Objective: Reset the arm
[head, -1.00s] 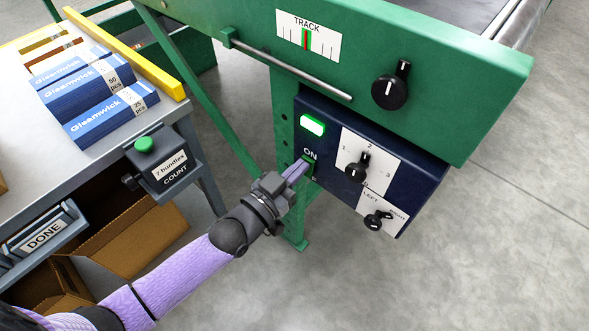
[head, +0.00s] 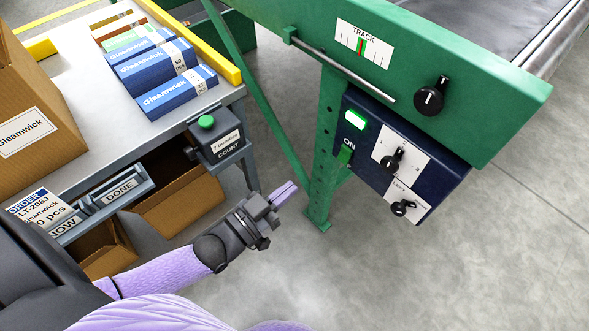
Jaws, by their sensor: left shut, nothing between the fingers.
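My left gripper (head: 284,195) is shut and empty. It is in open air to the left of the green machine leg (head: 323,150), below and apart from the dark blue control panel (head: 372,185). Two black knobs sit on white plates: a numbered one (head: 392,161) and a lower one (head: 403,208). My right gripper is out of view.
A grey table (head: 100,150) with blue Gleamwick bundles (head: 152,67) stands at the left, with a count box (head: 217,136) on its edge. Open cardboard boxes (head: 180,200) sit below. A large carton (head: 35,120) is at the far left. The floor in front of the machine is clear.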

